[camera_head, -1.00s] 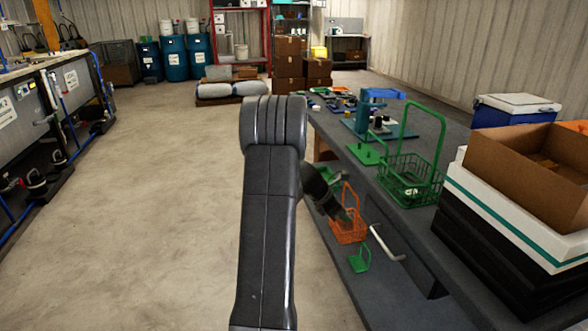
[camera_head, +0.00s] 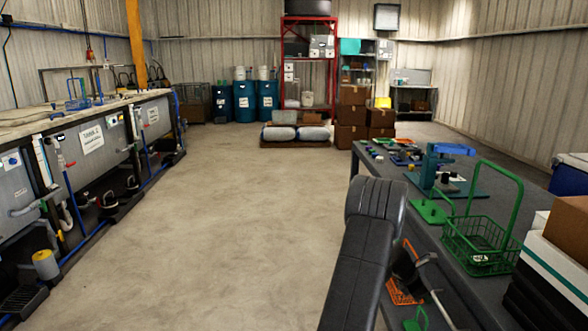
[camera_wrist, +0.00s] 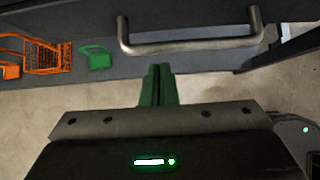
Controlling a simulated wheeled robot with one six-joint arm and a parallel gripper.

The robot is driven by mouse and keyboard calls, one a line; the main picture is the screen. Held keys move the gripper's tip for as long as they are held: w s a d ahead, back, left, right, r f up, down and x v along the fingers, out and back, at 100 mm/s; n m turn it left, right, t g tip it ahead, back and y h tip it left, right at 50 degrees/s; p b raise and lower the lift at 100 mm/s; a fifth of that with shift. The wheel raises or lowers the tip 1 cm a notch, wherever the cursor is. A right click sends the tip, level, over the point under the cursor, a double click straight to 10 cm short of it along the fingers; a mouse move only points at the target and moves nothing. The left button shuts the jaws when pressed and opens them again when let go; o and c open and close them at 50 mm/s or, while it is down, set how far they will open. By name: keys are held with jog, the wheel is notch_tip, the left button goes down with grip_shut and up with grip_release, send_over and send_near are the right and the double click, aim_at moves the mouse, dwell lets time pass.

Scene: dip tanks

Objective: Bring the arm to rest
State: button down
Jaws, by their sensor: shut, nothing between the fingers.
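In the wrist view, my gripper (camera_wrist: 157,85) has its two green fingers together with nothing between them. It hangs beside the bench, just in front of a curved metal handle (camera_wrist: 190,47); I cannot tell whether they touch. In the head view, my dark arm rises from the bottom right along the bench's left edge, and its fingers are hidden.
The grey bench (camera_head: 400,176) holds a green wire basket (camera_head: 480,245). Below are an orange basket (camera_wrist: 47,56) and a green hooked piece (camera_wrist: 96,57). Dip tanks (camera_head: 90,150) line the left. The concrete floor (camera_head: 240,210) between is clear.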

jog(key=shift+d+f, duration=0.1)
jog(key=shift+d, duration=0.75)
jog(key=a+f+v, duration=0.2)
jog(key=v, duration=1.1)
jog(key=d+r+x, duration=0.2)
jog(key=x, duration=1.1)
jog(key=s+a+p, duration=0.1)
jog(key=a, duration=3.2)
jog(key=shift+a+r, duration=0.25)
jog(key=shift+a, duration=0.05)
